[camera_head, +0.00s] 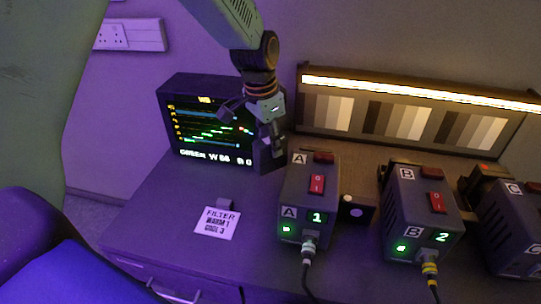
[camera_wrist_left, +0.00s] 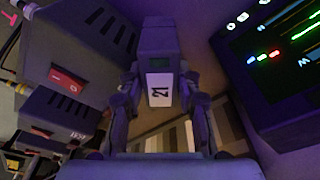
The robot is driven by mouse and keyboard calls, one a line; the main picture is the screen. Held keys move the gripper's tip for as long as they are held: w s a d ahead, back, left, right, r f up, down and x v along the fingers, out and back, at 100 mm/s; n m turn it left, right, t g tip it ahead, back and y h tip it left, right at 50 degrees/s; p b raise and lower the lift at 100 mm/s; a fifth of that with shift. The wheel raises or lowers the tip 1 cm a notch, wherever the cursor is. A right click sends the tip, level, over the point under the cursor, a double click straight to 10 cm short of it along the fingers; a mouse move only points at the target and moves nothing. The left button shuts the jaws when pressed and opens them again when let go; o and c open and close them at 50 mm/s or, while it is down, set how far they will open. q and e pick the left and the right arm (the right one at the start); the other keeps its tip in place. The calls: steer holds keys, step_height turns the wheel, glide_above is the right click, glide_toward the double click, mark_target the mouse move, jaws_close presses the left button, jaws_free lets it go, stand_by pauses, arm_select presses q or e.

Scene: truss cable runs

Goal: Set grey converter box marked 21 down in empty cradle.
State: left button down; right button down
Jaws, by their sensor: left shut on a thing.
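My left gripper (camera_head: 262,118) hangs from above in front of the monitor, just behind and left of box A. In the left wrist view its two fingers (camera_wrist_left: 158,95) stand either side of the grey converter box (camera_wrist_left: 155,38), shut on it. The box has a white label reading 21 (camera_wrist_left: 159,88). In the head view a dark block below the fingers, probably this box (camera_head: 268,156), is partly hidden by the gripper and close to box A. I cannot make out an empty cradle in either view. My right gripper is not in view.
Boxes A (camera_head: 305,205), B (camera_head: 418,218) and C (camera_head: 510,230) stand in a row with cables at the front. A monitor (camera_head: 205,130) stands behind left. A filter card (camera_head: 216,223) lies on the desk (camera_head: 160,215), which is otherwise clear on the left. A lit strip panel (camera_head: 410,115) stands behind.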

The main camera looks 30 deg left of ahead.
arm_select(q)
step_height(320, 180, up, 14)
steer(key=shift+r+p, duration=0.15)
steer(key=shift+p, duration=0.3)
